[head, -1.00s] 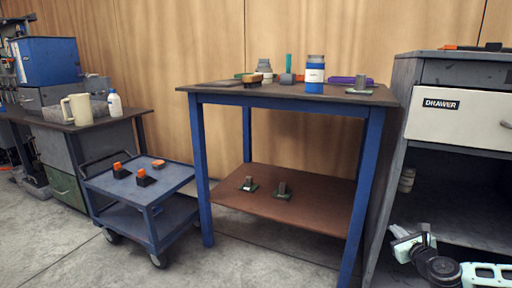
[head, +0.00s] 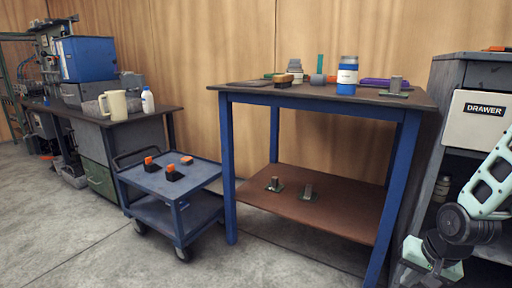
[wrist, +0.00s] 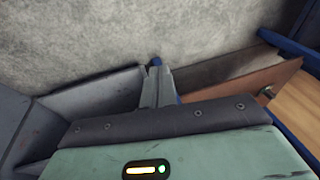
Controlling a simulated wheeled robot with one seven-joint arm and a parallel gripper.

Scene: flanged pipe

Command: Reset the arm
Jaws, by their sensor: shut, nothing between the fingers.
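My arm shows at the lower right of the head view, with a pale green link above a dark joint, in front of the grey drawer cabinet (head: 452,75). My gripper (wrist: 158,88) shows in the wrist view with its two grey fingers together and nothing between them. Beyond them is the concrete floor (wrist: 110,40). A brown panel with blue edging (wrist: 235,75) is at the right of that view. The fingertips cannot be made out clearly in the head view.
Open floor (head: 70,235) lies at front left.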

